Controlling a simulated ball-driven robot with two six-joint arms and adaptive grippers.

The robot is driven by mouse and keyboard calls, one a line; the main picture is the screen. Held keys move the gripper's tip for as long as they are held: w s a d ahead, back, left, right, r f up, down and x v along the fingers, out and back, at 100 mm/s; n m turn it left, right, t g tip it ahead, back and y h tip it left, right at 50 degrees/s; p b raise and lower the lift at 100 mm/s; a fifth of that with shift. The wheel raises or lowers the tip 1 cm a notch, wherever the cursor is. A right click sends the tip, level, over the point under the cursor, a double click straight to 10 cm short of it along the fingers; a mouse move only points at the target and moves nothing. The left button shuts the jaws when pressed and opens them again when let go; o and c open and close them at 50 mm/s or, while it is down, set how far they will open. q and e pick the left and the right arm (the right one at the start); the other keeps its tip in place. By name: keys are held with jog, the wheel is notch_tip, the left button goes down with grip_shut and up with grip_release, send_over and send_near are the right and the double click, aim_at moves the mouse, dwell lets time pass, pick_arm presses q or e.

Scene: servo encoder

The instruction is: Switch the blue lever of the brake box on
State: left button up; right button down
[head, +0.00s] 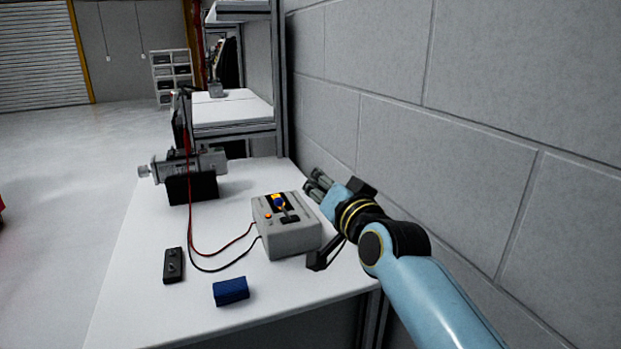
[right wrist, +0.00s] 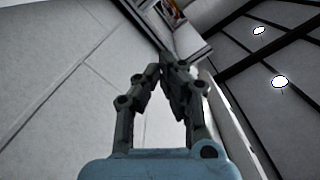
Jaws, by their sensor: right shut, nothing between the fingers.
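The brake box (head: 290,238) is a grey box on the white table in the head view. My right gripper (head: 315,183) is behind and to the right of the box, near the wall, apart from the lever. In the right wrist view the gripper's fingers (right wrist: 162,72) come together at the tips with nothing between them. My left gripper is not in view.
A servo unit (head: 205,162) on a black stand (head: 190,187) is at the back left. A black remote-like device (head: 173,265) and a blue block (head: 231,291) lie at the front. The grey wall (head: 450,120) stands close on the right.

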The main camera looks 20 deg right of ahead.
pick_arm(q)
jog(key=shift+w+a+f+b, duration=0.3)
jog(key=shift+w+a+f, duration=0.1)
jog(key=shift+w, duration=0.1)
pick_arm(e)
jog(key=s, duration=0.5)
jog(key=shift+s+a+r, duration=0.1)
jog(key=shift+s+r, duration=0.05)
jog(key=shift+s, duration=0.1)
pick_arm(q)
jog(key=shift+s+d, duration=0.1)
